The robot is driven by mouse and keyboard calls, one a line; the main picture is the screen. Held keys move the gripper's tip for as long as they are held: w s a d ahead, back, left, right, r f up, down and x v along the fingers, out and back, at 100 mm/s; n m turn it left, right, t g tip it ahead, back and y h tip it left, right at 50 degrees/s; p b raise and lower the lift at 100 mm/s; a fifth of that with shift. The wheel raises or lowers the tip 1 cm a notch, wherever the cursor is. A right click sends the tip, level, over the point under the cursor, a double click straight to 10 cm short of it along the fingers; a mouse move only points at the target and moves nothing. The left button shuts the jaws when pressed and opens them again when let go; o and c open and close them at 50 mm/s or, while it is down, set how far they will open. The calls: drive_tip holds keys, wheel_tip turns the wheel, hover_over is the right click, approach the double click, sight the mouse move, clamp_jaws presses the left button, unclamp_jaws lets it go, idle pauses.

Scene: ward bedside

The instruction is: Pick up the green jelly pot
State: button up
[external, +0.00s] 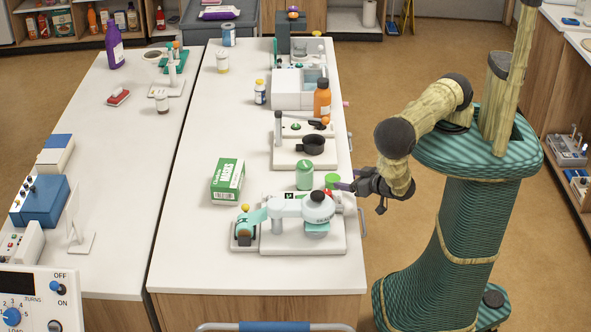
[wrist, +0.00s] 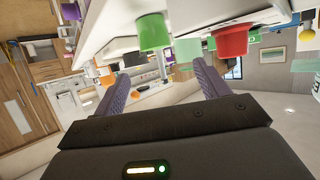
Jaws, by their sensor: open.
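The green jelly pot (external: 331,180) is a small bright green cup at the right edge of the long white table. My gripper (external: 345,186) is just right of it, its purple fingers pointing at the table edge. In the tilted wrist view, the green pot (wrist: 153,32) shows beyond the fingertips, toward the top of the picture. My gripper (wrist: 163,70) is open there, with nothing between its fingers. A red pot (wrist: 232,42) stands to the right of the green one, with a pale green item (wrist: 188,52) between them.
A pale green canister (external: 304,175) stands close left of the green pot. A white device with a rounded head (external: 317,207) is in front. A green and white masks box (external: 228,182) stands further left, and a black pan (external: 312,144) behind. Bare table lies left of the box.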

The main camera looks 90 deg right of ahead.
sight(331, 175)
drive_tip(key=x, duration=0.3)
drive_tip(key=shift+w+d+f, duration=0.15)
drive_tip(key=b+x, duration=0.1)
drive_tip(key=x, duration=0.4)
drive_tip(key=shift+d+f, duration=0.15)
drive_tip(key=shift+d, duration=0.1)
drive_tip(key=shift+c, duration=0.2)
drive_tip(key=c, duration=0.9)
drive_tip(key=shift+r, duration=0.2)
drive_tip(key=shift+c, duration=0.2)
